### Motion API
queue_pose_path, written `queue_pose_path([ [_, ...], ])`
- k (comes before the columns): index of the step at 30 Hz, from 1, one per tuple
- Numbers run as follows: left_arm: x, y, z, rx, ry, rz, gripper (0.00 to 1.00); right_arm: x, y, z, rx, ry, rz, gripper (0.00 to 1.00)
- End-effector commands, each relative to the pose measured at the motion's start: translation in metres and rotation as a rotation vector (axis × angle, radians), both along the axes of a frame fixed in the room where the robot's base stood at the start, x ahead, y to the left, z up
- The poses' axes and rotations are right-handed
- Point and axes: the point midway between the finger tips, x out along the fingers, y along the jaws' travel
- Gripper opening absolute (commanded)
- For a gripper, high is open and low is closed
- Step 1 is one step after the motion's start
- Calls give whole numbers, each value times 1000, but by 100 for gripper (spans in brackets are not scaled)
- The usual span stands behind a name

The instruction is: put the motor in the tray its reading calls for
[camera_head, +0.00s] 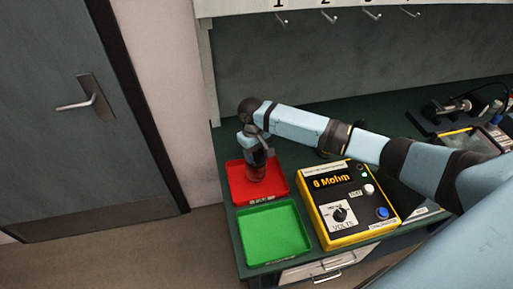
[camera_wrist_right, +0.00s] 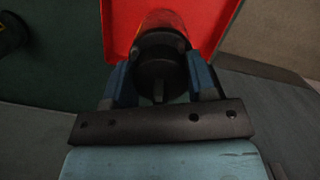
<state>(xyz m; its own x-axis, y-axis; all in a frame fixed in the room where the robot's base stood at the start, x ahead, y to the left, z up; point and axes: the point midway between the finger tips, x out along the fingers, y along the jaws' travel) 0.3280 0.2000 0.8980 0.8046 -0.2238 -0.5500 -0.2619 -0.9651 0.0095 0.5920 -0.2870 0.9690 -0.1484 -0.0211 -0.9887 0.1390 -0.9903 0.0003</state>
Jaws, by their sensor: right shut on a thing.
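My right gripper (camera_head: 257,150) points down over the red tray (camera_head: 237,185) on the bench's left end. It is shut on the motor (camera_wrist_right: 159,58), a dark cylinder between the two fingers in the right wrist view. The motor's lower end is over or in the red tray; I cannot tell if it touches the tray floor. The green tray (camera_head: 272,232) is empty, in front of the red one. The yellow tester (camera_head: 353,205) to the right reads "8 Mohm" on its display. My left gripper is not in view.
The dark green bench top (camera_head: 300,167) has a drop at its left and front edges. Numbered hooks (camera_head: 326,17) hang on the rail above. A dark device with a screen (camera_head: 461,138) stands at the right. A door (camera_head: 75,110) is at the left.

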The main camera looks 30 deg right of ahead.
Motion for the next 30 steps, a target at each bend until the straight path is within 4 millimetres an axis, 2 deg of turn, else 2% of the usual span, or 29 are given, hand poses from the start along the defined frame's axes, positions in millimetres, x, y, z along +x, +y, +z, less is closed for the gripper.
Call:
queue_pose_path([
  [8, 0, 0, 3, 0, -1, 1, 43, 1, 0, -29, 1, -2, -1, 0],
  [19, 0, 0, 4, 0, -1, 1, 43, 1, 0, -33, 2, -3, 0, 0],
  [20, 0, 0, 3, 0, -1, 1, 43, -1, 0, -36, 1, 1, 0, 54],
  [21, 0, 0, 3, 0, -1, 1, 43, -1, 0, -36, 0, 1, 0, 63],
  [23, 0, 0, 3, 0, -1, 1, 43, -1, 0, -36, 0, 1, 0, 77],
  [30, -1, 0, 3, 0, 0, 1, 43, -1, 0, -36, 0, 1, -1, 77],
])
